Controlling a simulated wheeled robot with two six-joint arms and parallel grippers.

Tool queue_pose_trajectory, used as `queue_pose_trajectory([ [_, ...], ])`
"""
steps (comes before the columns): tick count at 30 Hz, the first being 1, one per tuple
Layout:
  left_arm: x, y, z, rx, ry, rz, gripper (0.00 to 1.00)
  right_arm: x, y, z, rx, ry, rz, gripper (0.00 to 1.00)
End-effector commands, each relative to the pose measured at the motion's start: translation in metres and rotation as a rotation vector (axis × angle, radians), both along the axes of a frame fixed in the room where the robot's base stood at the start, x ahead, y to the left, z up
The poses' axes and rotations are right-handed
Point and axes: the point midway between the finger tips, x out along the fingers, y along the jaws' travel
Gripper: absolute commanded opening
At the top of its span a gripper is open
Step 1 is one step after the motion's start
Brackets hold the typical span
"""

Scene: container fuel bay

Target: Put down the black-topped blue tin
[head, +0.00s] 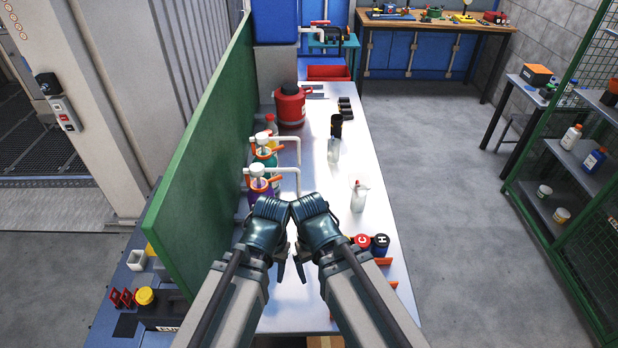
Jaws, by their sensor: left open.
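The black-topped blue tin (380,246), with a white H on its lid, stands on the white-topped bench (345,110) at its right edge. A red-topped tin (362,241) marked C stands just left of it. My left gripper (279,264) is over the near middle of the bench, left of the tins and apart from them, open with nothing seen in it. The right forearm partly covers the area below the tins.
A green panel (195,170) walls the bench's left side. Pump bottles (262,185) with white spouts line that side. A clear spray bottle (358,196), a black-topped clear bottle (335,140) and a red can (290,106) stand farther back. Orange dividers (384,261) lie near the tins.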

Motion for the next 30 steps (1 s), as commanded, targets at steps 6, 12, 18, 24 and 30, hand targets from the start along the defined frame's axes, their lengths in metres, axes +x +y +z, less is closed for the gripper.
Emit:
queue_pose_trajectory([
  [6,0.000,0.000,-0.052,0.001,0.000,-0.004,0.50,0.000,0.000,-0.052,-0.001,0.000,0.002,0.94],
  [12,0.000,0.000,-0.069,0.001,0.000,-0.006,0.50,0.000,0.000,-0.069,-0.001,0.000,0.004,0.94],
  [18,0.000,0.000,-0.066,0.001,0.000,-0.006,0.50,0.000,0.000,-0.066,-0.001,0.000,0.004,0.94],
  [24,0.000,0.000,-0.066,0.001,0.000,-0.006,0.50,0.000,0.000,-0.066,-0.001,0.000,0.004,0.94],
  [30,0.000,0.000,-0.066,0.001,0.000,-0.006,0.50,0.000,0.000,-0.066,-0.001,0.000,0.004,0.94],
])
